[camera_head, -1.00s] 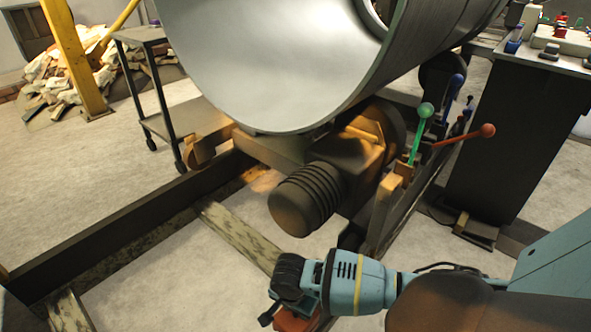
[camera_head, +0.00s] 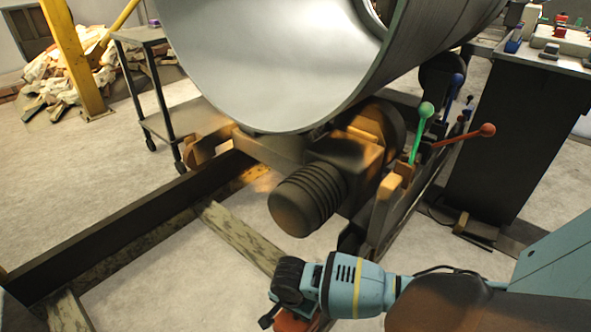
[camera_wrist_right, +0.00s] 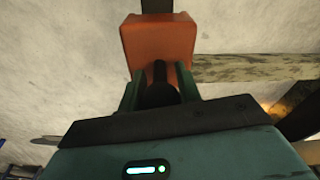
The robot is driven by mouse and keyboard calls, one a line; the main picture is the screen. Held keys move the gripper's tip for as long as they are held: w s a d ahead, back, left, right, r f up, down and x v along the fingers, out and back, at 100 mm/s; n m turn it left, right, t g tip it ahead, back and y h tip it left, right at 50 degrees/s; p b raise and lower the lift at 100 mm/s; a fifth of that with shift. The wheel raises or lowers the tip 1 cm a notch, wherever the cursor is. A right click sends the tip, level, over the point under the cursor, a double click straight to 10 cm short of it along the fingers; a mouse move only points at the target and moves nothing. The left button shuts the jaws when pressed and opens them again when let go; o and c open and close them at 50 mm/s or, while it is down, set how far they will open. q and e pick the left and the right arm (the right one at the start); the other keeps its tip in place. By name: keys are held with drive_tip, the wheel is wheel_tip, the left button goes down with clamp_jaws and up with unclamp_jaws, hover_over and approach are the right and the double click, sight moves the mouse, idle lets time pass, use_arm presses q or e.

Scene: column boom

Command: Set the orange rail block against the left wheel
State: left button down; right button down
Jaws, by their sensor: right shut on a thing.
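The orange rail block (camera_wrist_right: 180,42) is held by its dark handle between the fingers of my right gripper (camera_wrist_right: 158,85). In the head view only a little of the block (camera_head: 293,320) shows at the bottom edge, below my right gripper (camera_head: 278,302). The block is near the pale wooden beam, and I cannot tell whether it touches the floor. An orange-brown wheel (camera_head: 198,152), which looks like the left wheel, stands at the far end of the dark rail (camera_head: 120,225), well beyond and left of the block. My left gripper is not in view.
A large grey drum (camera_head: 270,65) hangs over a dark ribbed motor (camera_head: 305,200). Green (camera_head: 422,125) and red-knobbed levers (camera_head: 470,138) stand at the right. A pale beam (camera_head: 240,235) crosses the floor. A trolley (camera_head: 150,90) stands at the back left. Floor between rail and beam is clear.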

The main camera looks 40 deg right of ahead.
drive_tip(key=shift+w+f, duration=0.1)
drive_tip(key=shift+f, duration=0.65)
idle(0.3)
drive_tip(key=c, duration=1)
unclamp_jaws()
drive_tip(key=shift+o, duration=0.5)
drive_tip(key=shift+f, duration=0.1)
drive_tip(key=r+p, duration=0.1)
drive_tip(key=r, duration=0.1)
drive_tip(key=r+p, duration=0.1)
drive_tip(key=r, duration=0.1)
drive_tip(key=a+r+p, duration=0.1)
drive_tip(key=r, duration=0.2)
drive_tip(key=shift+r, duration=0.1)
drive_tip(key=shift+s+r+p, duration=0.2)
drive_tip(key=shift+r+p, duration=0.1)
drive_tip(key=shift+r, duration=0.1)
